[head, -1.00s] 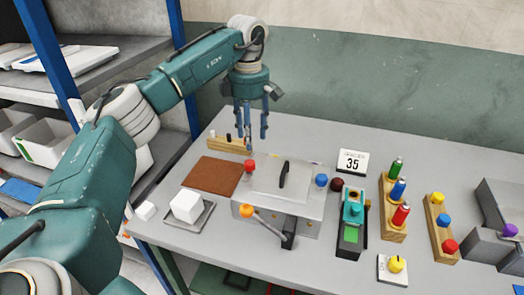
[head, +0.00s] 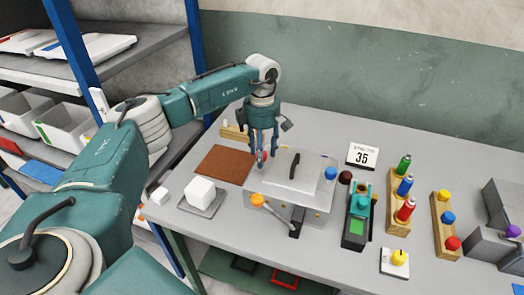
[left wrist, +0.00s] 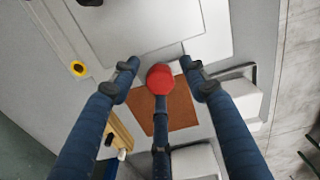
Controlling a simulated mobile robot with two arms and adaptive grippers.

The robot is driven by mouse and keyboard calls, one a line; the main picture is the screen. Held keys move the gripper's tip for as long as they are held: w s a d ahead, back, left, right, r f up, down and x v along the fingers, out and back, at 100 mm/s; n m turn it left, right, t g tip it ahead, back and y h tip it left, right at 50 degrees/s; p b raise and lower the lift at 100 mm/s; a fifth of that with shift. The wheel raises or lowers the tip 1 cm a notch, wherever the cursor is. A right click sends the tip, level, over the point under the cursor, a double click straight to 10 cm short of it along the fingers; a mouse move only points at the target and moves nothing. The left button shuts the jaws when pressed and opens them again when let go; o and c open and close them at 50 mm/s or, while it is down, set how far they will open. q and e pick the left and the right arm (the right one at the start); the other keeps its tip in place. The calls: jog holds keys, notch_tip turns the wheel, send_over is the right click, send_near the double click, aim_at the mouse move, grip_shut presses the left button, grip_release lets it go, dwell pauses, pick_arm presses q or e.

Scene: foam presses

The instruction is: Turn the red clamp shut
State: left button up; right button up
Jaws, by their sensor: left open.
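The red clamp (left wrist: 160,77) shows as a round red knob in the left wrist view, between the spread fingers. In the head view it is mostly hidden behind the fingers, with a little red (head: 261,156) showing at the press's left rear corner. My left gripper (head: 264,150) points down over it with its fingers open. In the left wrist view the gripper (left wrist: 161,85) has its fingers around the knob. I cannot tell whether any finger touches it. The grey press (head: 289,190) has a flat lid with a black handle (head: 295,165). My right gripper is not in view.
A blue knob (head: 330,173) is on the press's right side and an orange-ended lever (head: 257,200) at its front. A brown mat (head: 222,165) and a white block (head: 200,190) lie left. A teal device (head: 361,205) and colored bottles (head: 405,186) in a wooden rack stand right.

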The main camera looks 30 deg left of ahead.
pick_arm(q)
jog(key=shift+c, duration=0.6)
grip_shut()
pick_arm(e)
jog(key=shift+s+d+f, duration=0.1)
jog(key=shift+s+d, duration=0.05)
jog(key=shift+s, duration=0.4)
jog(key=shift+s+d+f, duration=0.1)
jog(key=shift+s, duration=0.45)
